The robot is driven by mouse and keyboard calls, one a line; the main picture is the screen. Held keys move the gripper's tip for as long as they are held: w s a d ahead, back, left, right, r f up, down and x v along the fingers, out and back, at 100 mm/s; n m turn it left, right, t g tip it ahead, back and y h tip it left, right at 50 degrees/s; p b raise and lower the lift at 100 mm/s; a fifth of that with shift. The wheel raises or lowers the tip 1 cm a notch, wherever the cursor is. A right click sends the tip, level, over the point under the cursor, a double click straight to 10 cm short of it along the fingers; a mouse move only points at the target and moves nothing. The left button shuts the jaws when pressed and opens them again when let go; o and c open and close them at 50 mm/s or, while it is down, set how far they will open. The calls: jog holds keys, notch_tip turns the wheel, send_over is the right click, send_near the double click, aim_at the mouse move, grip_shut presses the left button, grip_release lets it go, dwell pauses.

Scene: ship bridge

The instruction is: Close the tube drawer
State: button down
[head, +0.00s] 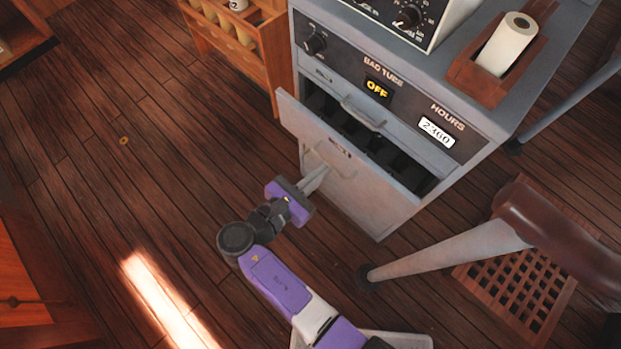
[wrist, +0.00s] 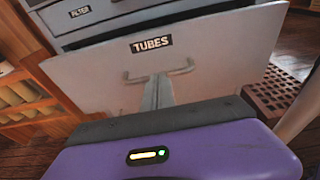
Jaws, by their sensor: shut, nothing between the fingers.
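The tube drawer (head: 375,195) is the lower drawer of a grey cabinet (head: 455,180). It stands partly open, with a dark divided inside showing behind its front panel. In the wrist view its front (wrist: 220,65) carries a "TUBES" label and a bar handle (wrist: 160,77). My gripper (head: 322,172) is shut and empty, with its fingertips at the drawer front by the handle. The fingers (wrist: 158,92) cover the middle of the handle in the wrist view. I cannot tell whether they touch the front.
A narrower drawer labelled "FILTER" (wrist: 85,15) sits above. A wooden rack (head: 235,40) stands left of the cabinet. A chair with a grey leg (head: 440,252) and a wooden grate (head: 515,290) are at the right.

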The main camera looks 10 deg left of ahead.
aim_at(340, 155)
dwell(0.3)
jog(key=x, duration=0.3)
jog(key=r+p+x, duration=0.1)
jog(key=x, duration=0.2)
jog(key=r+x, duration=0.1)
jog(key=x, duration=0.2)
jog(key=shift+w+d, duration=0.15)
jog(key=shift+d, duration=0.1)
